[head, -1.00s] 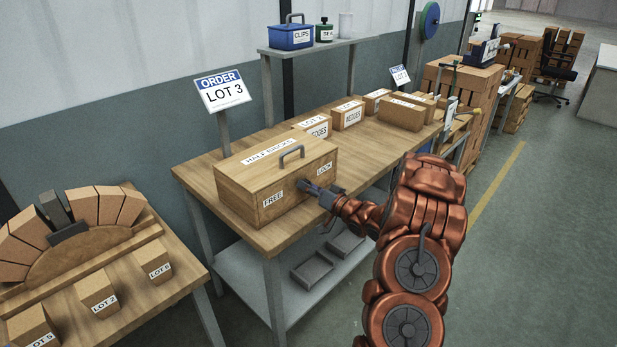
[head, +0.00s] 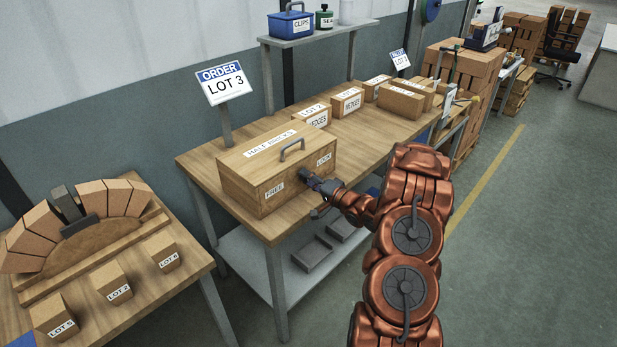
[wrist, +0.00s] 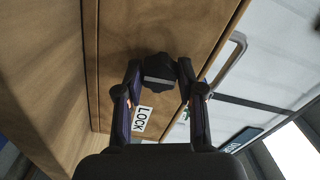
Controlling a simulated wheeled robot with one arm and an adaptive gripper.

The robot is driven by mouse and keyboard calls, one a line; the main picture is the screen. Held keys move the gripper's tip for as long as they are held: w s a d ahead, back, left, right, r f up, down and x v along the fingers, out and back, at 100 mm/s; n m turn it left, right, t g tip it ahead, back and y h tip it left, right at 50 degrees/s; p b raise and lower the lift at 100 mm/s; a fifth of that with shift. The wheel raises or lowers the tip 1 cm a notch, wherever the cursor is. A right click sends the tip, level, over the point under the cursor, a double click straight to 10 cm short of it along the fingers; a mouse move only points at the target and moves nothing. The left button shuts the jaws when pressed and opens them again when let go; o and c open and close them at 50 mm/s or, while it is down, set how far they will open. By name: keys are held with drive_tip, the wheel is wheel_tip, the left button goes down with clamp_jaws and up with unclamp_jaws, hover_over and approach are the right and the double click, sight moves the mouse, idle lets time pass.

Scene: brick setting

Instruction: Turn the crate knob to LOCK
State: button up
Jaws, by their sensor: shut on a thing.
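The wooden crate (head: 232,180), marked HALF BRICKS, stands on the bench with a grey handle on its lid. Its front bears a FREE label (head: 274,188) at left and a LOCK label (head: 323,160) at right. My gripper (head: 308,177) is at the front between these labels, hiding the knob in the head view. In the wrist view, the dark round knob (wrist: 158,68) with a grey bar sits between the fingertips of my gripper (wrist: 160,75), which is shut on it. The LOCK label (wrist: 141,118) shows beside the fingers. I cannot tell where the knob points.
The bench top (head: 355,139) holds several labelled boxes behind the crate. An ORDER LOT 3 sign (head: 224,85) stands at its back. Grey trays lie on the lower shelf. A brick arch (head: 75,225) is on the left bench.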

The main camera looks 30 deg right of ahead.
idle(0.4)
drive_tip(key=o, duration=1.1)
drive_tip(key=shift+o, duration=0.2)
drive_tip(key=shift+s, duration=0.1)
drive_tip(key=v, duration=1.1)
drive_tip(key=shift+s, duration=0.4)
drive_tip(key=shift+d, duration=0.15)
